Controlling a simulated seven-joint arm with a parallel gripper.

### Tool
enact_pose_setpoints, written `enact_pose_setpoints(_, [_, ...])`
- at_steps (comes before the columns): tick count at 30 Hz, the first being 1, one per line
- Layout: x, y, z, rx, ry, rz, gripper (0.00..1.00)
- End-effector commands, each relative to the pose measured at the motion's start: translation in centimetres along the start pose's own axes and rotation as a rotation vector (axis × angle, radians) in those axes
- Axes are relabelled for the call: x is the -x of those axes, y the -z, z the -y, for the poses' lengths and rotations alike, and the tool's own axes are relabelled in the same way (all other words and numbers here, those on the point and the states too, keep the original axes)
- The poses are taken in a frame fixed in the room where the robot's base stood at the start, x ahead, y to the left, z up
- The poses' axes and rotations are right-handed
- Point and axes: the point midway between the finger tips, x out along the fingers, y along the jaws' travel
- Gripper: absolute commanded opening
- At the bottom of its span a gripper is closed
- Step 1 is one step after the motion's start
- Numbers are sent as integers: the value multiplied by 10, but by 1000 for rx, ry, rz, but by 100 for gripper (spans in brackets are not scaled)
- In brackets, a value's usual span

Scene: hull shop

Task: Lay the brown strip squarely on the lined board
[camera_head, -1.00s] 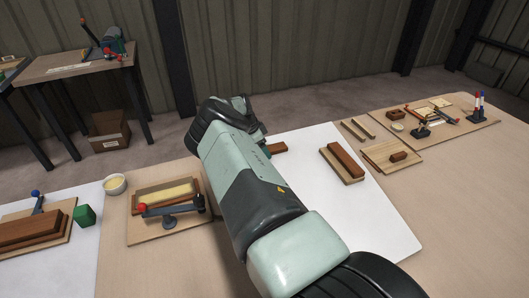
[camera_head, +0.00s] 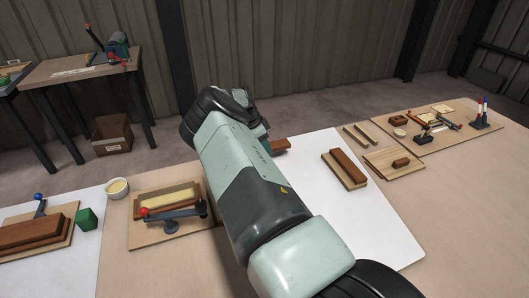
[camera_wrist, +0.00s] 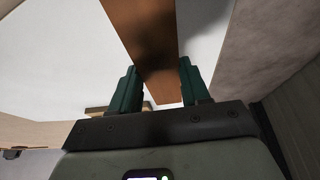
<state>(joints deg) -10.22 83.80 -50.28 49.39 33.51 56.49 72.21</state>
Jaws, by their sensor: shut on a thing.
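My gripper (camera_wrist: 158,84) is shut on a brown strip (camera_wrist: 143,28), which runs between its green fingers in the wrist view.
Two thin strips (camera_head: 356,136) lie behind the boards. Small tools (camera_head: 437,130) crowd the far right. At left are a white cup (camera_head: 117,188), a green block (camera_head: 87,217) and a clamp fixture (camera_head: 172,210). The white sheet's front right (camera_head: 370,235) is clear.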

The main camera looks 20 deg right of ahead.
Motion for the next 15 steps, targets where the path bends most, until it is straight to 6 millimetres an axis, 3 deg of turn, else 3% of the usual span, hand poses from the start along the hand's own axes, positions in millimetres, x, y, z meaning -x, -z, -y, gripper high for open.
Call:
enact_pose_setpoints(6, [38,16,0,0,1,1,14])
enact_pose_setpoints(12, [52,21,0,1,0,1,14])
enact_pose_setpoints(15, [57,14,0,6,2,0,14])
